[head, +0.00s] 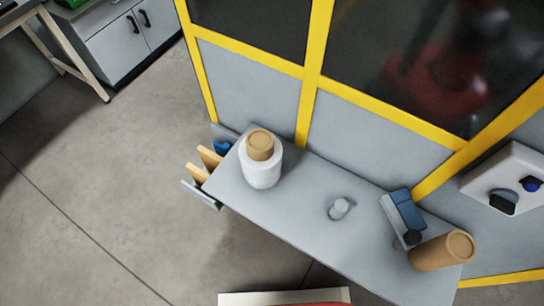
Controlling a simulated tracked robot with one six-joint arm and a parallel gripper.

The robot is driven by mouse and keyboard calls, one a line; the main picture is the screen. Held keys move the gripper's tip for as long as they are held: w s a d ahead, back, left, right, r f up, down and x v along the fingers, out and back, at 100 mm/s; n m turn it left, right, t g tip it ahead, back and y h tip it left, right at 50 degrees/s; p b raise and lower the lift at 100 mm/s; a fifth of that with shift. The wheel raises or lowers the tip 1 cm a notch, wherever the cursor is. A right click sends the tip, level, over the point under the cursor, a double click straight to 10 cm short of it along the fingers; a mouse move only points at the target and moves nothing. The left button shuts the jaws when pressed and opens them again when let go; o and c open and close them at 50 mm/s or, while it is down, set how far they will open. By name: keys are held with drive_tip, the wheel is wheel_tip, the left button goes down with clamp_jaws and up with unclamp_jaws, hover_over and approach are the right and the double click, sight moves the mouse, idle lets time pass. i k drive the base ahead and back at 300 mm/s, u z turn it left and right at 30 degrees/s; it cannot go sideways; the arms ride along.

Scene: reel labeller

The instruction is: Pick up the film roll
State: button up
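A white roll with a brown cardboard core sticking out of its top, which looks like the film roll (262,168), stands upright on the left end of the grey table (300,205). Its white body is fully visible from above, and nothing touches its sides that I can see. My gripper is not in view.
A brown cylinder (436,253) lies tilted at the table's right end, beside a blue and grey device (403,212). A small grey cylinder (340,208) stands mid-table. A yellow-framed panel wall (377,119) rises behind. Brown boards (205,163) stick out at the left end. The floor at left is clear.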

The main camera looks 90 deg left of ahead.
sight(261, 152)
drive_tip(key=z, duration=0.05)
drive_tip(key=k, duration=1.65)
drive_tip(key=u, duration=2.25)
drive_tip(key=i, duration=0.25)
drive_tip(key=u, duration=0.15)
